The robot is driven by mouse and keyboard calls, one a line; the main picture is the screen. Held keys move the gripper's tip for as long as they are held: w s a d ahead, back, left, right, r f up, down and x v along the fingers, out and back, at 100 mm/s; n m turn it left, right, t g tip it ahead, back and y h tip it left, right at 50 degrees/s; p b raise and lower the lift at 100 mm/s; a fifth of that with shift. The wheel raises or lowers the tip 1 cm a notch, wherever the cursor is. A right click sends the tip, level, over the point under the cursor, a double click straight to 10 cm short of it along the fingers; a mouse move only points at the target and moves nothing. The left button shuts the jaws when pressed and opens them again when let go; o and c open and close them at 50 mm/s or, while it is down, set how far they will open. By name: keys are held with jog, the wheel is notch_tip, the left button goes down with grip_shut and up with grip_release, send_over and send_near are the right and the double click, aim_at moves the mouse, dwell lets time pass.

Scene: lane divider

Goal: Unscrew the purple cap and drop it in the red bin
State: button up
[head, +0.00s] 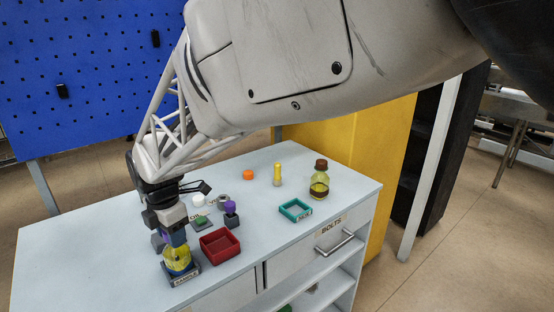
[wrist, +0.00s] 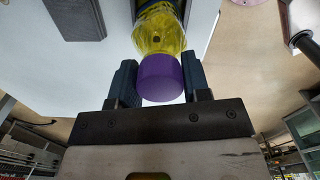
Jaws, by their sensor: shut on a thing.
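The purple cap (wrist: 160,82) sits between the two fingers of my gripper (wrist: 159,72) in the wrist view, and the gripper is shut on it. The cap is at the top of a bottle with yellow contents (wrist: 160,28); no gap shows between them. In the head view my gripper (head: 174,240) points down over this bottle (head: 178,262), which stands upright in a dark holder labelled SAMPLE (head: 186,278) at the front left of the table. The fingers largely hide the cap there. The red bin (head: 236,254) is just right of the bottle and looks empty.
A teal tray (head: 283,213) lies further right on the white cabinet top (head: 100,270). Behind the bin are a dark block with a purple top (head: 231,215), a green piece (head: 201,221) and a white ball (head: 198,200). A brown-capped bottle (head: 319,185), yellow cylinder (head: 277,172) and orange piece (head: 248,174) stand farther back.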

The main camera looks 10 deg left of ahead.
dwell(0.4)
jog(key=shift+n, duration=0.8)
jog(key=shift+n, duration=0.9)
jog(key=o, duration=0.6)
jog(key=shift+m, duration=0.9)
